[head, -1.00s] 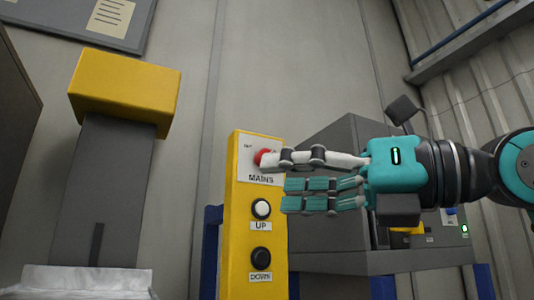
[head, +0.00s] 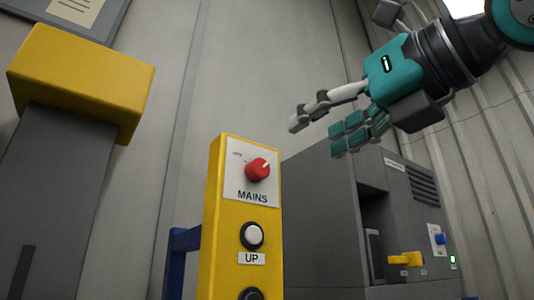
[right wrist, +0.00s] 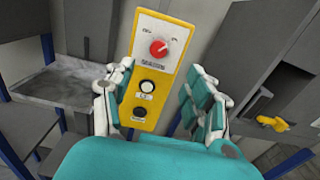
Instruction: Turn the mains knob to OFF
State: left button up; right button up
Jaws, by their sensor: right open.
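The red mains knob (head: 257,169) sits on a white plate marked MAINS (head: 252,196), high on the yellow control post (head: 213,230). Its white pointer mark slants to the upper right, away from the small label at the plate's upper left. In the right wrist view the knob (right wrist: 158,48) shows between and beyond the fingers, its mark also to the upper right. My right gripper (head: 318,136) is open and empty, above and right of the knob, clear of it. My left gripper is not in view.
A white UP button (head: 253,235) and a partly cut-off dark button (head: 251,294) sit below the knob. A grey machine (head: 320,200) with a yellow handle (head: 405,259) stands right of the post. A grey column with a yellow head (head: 80,75) stands at left.

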jog(key=p, duration=0.1)
send_near(263, 165)
jog(key=x, duration=0.2)
jog(key=p+x, duration=0.2)
jog(key=x, duration=0.2)
jog(key=shift+w+a+r, duration=0.1)
jog(key=shift+w+a, duration=0.2)
jog(key=shift+p+x, duration=0.45)
jog(key=shift+x, duration=0.5)
jog(key=shift+w+a, duration=0.25)
jog(key=shift+w, duration=0.2)
jog(key=shift+s, duration=0.1)
jog(key=shift+d, duration=0.1)
jog(key=shift+c, duration=1.3)
grip_shut()
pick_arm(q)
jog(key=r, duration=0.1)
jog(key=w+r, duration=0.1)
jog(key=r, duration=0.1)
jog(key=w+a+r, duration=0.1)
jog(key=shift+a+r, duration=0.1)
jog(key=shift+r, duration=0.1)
